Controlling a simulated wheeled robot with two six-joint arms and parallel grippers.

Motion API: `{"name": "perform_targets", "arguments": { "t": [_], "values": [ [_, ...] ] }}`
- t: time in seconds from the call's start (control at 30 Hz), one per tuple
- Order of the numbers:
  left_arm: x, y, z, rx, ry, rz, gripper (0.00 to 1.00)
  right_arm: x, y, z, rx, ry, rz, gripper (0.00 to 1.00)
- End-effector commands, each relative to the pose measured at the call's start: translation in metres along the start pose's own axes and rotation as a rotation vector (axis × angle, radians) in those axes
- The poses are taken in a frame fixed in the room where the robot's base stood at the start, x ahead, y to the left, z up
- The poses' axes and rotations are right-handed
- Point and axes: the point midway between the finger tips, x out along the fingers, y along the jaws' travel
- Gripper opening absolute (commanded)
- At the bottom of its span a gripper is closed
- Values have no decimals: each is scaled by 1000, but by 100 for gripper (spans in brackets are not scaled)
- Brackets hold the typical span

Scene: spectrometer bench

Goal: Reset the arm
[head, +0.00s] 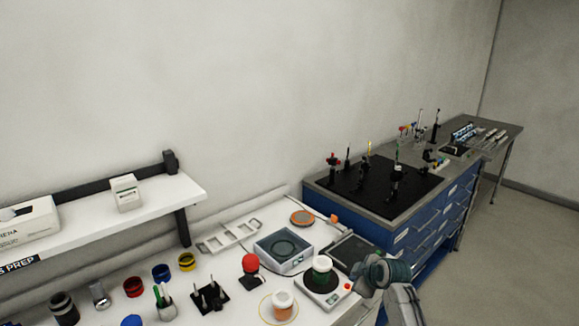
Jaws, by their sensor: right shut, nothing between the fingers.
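My right gripper (362,272) is in the head view at the lower right, above the right end of the white bench. It is shut and holds nothing. It is close to the right side of a small white device (326,296) that carries a green, white-capped jar (322,268); I cannot tell whether they touch. My left gripper is not in view.
A white bench (222,288) holds a square grey device (283,250), a red-topped item (250,264), a white-lidded jar (282,304) and several cups. A shelf (160,207) juts out at left. Blue cabinets (420,228) with a black board stand at right.

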Motion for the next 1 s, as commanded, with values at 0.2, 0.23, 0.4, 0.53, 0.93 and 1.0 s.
{"name": "perform_targets", "arguments": {
  "t": [0.2, 0.23, 0.4, 0.53, 0.93, 1.0],
  "values": [
    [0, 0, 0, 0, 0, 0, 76, -38, -101, 73, 210, -128, -43, 0],
    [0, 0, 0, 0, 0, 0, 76, -46, -115, 81, 242, -146, -45, 0],
    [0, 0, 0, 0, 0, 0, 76, -100, -187, 126, 422, -256, -49, 0],
    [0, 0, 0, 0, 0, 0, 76, -149, -234, 152, 556, -336, -37, 0],
    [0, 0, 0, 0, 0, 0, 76, -244, -299, 180, 785, -467, 13, 0],
    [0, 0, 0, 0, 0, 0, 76, -257, -306, 183, 812, -482, 20, 0]
  ]
}}
